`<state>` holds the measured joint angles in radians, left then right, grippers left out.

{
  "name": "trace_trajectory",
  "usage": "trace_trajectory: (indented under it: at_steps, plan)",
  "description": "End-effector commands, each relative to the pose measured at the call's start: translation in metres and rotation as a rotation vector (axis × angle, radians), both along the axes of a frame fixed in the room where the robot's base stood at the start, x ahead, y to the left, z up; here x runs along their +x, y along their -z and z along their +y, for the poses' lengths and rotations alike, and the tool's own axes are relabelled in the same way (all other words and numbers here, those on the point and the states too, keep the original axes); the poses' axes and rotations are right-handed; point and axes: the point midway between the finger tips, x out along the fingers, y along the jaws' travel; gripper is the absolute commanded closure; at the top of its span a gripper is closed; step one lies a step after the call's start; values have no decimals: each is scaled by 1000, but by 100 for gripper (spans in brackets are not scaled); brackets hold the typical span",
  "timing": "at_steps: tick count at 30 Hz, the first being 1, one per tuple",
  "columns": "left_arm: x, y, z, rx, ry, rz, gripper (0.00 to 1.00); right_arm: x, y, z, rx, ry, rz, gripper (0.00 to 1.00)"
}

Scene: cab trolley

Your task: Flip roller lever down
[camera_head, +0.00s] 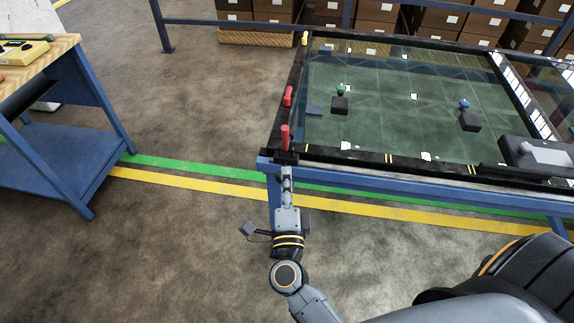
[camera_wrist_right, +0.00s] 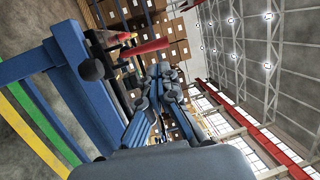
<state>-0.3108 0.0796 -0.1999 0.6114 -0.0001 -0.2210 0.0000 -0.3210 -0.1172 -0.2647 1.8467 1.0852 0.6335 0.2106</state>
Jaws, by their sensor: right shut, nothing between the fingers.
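A red roller lever (camera_head: 285,137) stands roughly upright on a black base at the near left corner of the table frame. A second red lever (camera_head: 288,96) leans farther back along the same left edge. My right gripper (camera_head: 287,170) is shut and empty, just in front of the near lever's base; whether it touches cannot be told. In the right wrist view, my gripper (camera_wrist_right: 160,72) shows its closed fingers near a red lever (camera_wrist_right: 151,47), which points to the right there. My left gripper is not in view.
The blue-framed table (camera_head: 400,183) has a glassy green top with dark blocks (camera_head: 340,105) on it. A dark device (camera_head: 540,155) sits at its near right. A wooden-topped workbench (camera_head: 35,62) stands left, with open floor between. Boxes and a rail are behind.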

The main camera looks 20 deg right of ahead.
Motion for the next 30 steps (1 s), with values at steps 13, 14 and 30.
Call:
trace_trajectory:
  at_steps: [13, 14, 30]
  plan:
    - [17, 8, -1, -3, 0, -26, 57, -37, 3, 16, 1, 0, 1, 100]
    - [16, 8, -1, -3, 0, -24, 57, -37, 3, 16, 1, 0, 1, 100]
    - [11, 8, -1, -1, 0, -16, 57, -34, 19, 24, -52, -34, 38, 100]
